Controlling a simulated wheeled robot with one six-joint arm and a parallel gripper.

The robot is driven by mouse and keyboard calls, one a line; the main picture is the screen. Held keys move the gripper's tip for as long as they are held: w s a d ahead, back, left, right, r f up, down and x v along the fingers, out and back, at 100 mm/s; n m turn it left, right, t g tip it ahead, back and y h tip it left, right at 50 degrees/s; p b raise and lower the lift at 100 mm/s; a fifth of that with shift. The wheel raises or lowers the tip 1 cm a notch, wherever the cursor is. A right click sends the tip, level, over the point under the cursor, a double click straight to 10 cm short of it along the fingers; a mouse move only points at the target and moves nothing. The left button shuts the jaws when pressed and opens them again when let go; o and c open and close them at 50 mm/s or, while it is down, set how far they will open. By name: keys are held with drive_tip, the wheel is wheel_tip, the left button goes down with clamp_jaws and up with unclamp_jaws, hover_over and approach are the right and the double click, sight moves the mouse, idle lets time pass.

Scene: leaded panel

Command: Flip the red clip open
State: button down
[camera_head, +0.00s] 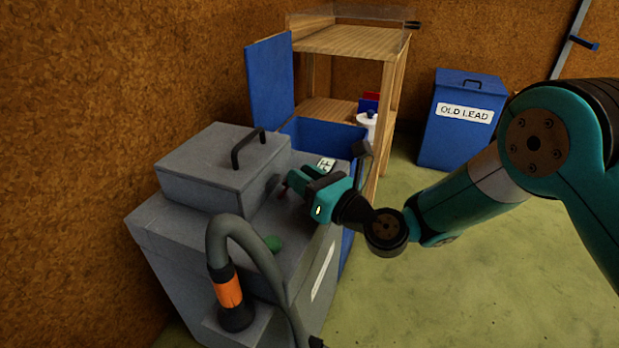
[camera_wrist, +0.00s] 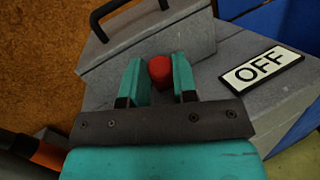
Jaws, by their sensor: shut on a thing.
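The red clip shows as a small rounded red piece (camera_wrist: 160,70) between the fingers in the wrist view, in front of the grey lidded box. My gripper (camera_head: 292,184) reaches in from the right over the grey cabinet's top. In the wrist view my gripper (camera_wrist: 158,80) is shut on the red clip, with one teal finger on each side. The clip's lower part and its hinge are hidden, so I cannot tell its angle.
The grey cabinet (camera_head: 180,250) carries a lidded box (camera_head: 215,165) with a black handle, a green button (camera_head: 272,243) and a thick grey hose (camera_head: 240,230). An OFF plate (camera_wrist: 262,67) lies right of the clip. A wooden shelf (camera_head: 345,40) and blue bin (camera_head: 462,140) stand behind.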

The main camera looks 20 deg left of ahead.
drive_tip(key=c, duration=1.2)
unclamp_jaws()
drive_tip(key=shift+d, duration=0.1)
drive_tip(key=shift+b+v, duration=8.7)
drive_tip(key=shift+b, duration=0.8)
drive_tip(key=shift+s, duration=0.1)
